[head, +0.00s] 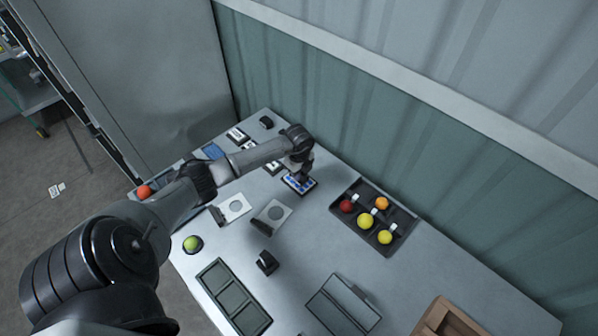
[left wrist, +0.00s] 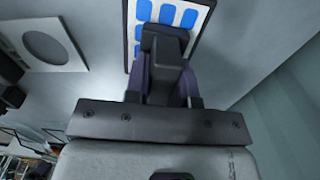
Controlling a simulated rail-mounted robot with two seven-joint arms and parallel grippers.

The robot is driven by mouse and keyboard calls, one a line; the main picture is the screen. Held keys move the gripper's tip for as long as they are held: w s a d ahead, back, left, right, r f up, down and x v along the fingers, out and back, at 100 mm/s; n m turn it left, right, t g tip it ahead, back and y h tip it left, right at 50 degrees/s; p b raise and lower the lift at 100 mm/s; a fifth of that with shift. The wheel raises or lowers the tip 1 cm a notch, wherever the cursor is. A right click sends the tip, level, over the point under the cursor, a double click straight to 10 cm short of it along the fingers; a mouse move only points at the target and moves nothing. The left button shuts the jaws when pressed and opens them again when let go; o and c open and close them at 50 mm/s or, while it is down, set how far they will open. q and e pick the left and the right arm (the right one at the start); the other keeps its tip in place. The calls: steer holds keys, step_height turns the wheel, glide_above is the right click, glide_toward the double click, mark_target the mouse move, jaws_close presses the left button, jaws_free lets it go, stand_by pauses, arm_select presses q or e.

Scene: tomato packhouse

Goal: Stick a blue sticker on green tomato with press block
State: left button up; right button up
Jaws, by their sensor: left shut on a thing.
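My left gripper (head: 301,173) is over the sheet of blue stickers (head: 290,181) near the back of the table. In the left wrist view it is shut on a dark press block (left wrist: 165,42), whose end covers part of the blue sticker sheet (left wrist: 207,10). I cannot tell whether the block touches the sheet. The green tomato (head: 192,244) sits at the left front of the table, apart from the gripper. My right gripper is not in view.
A dark tray (head: 372,243) holds red, orange and yellow tomatoes. Two plates with round holes (head: 233,208) (head: 272,215), a small black block (head: 266,262), a green compartment tray (head: 233,298) and a grey case (head: 343,306) stand nearby. A corrugated wall (head: 400,130) rises behind the table.

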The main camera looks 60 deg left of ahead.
arm_select(q)
steer(key=shift+f, duration=0.45)
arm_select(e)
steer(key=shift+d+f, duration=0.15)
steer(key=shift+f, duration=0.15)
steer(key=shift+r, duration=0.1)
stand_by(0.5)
arm_select(q)
steer(key=shift+f, duration=0.1)
stand_by(0.6)
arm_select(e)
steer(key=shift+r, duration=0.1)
arm_select(q)
step_height(320, 180, up, 7)
steer(key=p, duration=0.6)
steer(key=shift+f, duration=0.2)
steer(key=shift+r+p, duration=0.35)
steer(key=shift+p, duration=0.05)
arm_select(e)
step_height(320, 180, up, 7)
